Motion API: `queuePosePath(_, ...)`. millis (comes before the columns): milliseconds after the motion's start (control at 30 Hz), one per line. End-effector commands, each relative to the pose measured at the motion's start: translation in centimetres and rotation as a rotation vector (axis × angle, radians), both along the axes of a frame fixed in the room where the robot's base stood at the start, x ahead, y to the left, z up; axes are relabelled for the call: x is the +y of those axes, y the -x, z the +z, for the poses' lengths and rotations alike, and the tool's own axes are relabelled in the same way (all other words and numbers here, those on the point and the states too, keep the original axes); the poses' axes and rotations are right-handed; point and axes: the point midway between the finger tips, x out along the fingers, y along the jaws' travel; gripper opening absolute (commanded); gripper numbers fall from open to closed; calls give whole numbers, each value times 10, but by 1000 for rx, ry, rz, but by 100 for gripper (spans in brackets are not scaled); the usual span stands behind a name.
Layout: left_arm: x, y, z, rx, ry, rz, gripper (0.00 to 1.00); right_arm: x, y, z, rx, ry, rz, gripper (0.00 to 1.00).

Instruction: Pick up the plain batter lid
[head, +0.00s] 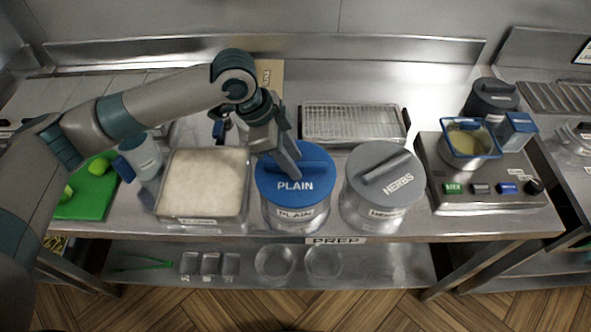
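The plain batter lid (314,186) is a round blue lid marked "PLAIN". It sits on a steel pot (296,217) labelled "PLAIN" at the middle of the prep table. My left gripper (287,170) reaches down from the upper left to the left part of the lid's blue bar handle. The fingers overlap the handle's left end in the picture. Whether they touch it or are closed on it cannot be made out. My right gripper is not in view.
A grey-lidded herbs pot (383,205) stands close to the right. A tray of flour (203,180) is to the left. A green board (88,197) lies at far left.

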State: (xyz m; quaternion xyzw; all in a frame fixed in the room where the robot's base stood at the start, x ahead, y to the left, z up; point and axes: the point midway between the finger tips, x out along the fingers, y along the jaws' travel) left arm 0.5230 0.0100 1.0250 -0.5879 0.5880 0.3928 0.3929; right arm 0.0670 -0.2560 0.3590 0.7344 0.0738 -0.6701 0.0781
Motion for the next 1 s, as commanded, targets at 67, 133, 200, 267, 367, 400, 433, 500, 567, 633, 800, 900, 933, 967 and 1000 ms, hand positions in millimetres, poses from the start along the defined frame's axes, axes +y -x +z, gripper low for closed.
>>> queuePosePath(67,0,0,0,0,0,0,34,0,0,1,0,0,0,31)
queuePosePath(133,0,0,0,0,0,0,34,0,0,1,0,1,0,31)
queuePosePath(200,0,0,-1,0,0,1,34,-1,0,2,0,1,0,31)
queuePosePath(267,0,0,-1,0,0,1,34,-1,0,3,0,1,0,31)
queuePosePath(367,0,0,-2,0,0,1,34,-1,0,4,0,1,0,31)
queuePosePath(400,0,0,-3,0,0,1,34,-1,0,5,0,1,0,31)
queuePosePath(433,0,0,-3,0,0,1,34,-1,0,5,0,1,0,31)
queuePosePath(500,0,0,-4,0,0,1,34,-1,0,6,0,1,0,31)
queuePosePath(567,0,0,-4,0,0,1,34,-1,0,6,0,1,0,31)
queuePosePath(633,0,0,-5,0,0,0,27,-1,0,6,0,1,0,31)
queuePosePath(800,0,0,-5,0,0,0,0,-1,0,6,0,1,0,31)
queuePosePath(900,0,0,-4,0,0,0,0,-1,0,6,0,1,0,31)
queuePosePath(933,0,0,-4,0,0,0,0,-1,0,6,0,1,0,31)
queuePosePath(967,0,0,-4,0,0,0,0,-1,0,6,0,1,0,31)
queuePosePath(1000,0,0,-4,0,0,0,0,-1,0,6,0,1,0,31)
